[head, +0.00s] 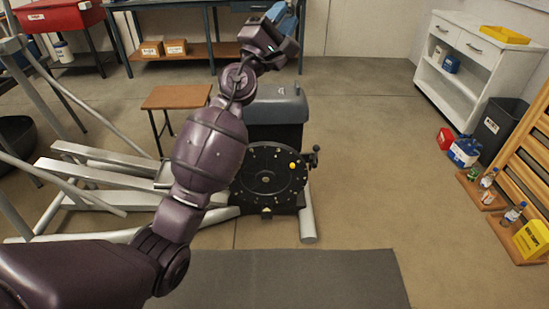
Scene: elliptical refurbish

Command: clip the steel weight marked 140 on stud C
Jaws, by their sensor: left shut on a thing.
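My left arm reaches up from the lower left, in front of the elliptical. My left gripper (288,40) is raised above the elliptical's grey housing (275,105), apart from it. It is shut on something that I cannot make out. The black round disc (268,192) on the elliptical's front carries small light marks, a yellow knob (292,165) and a centre hub. My forearm covers part of its left side. Stud letters are too small to read. No steel weight with a readable 140 shows. My right gripper is out of view.
A dark mat (300,278) lies on the floor in front. The elliptical's silver rails (90,180) spread left, near a brown stool (176,97). A blue workbench (190,50) stands behind. A white cabinet (478,60) and wooden rack are right.

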